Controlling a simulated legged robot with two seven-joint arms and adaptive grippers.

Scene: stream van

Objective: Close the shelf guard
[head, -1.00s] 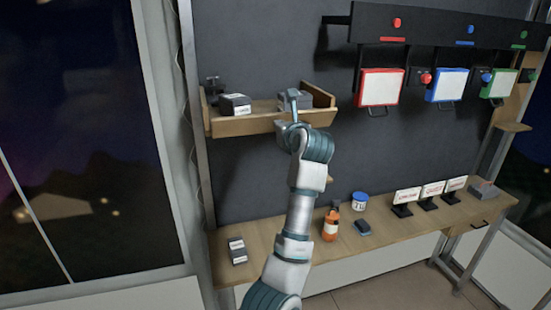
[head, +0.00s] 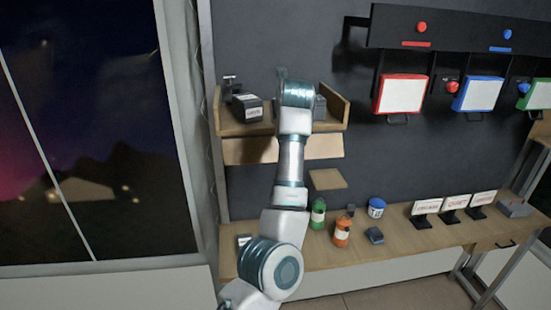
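The wooden wall shelf (head: 337,110) is in the upper middle of the head view, with raised end walls. Its front is low and open to view. A pale wooden board, which looks like the shelf guard (head: 240,151), hangs just below the shelf's front edge, partly hidden behind my arm. My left arm rises from the bottom, its wrist in front of the shelf's right half. Only a small part of my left gripper (head: 282,74) shows above the wrist, so its fingers and any contact are hidden. My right gripper is out of view.
Dark boxes (head: 247,108) sit on the shelf. The bench below holds green (head: 318,214) and orange (head: 342,232) bottles, a blue-lidded jar (head: 376,208) and small signs (head: 426,207). A small wooden ledge (head: 327,179) is on the wall. Coloured panels (head: 399,94) hang at right.

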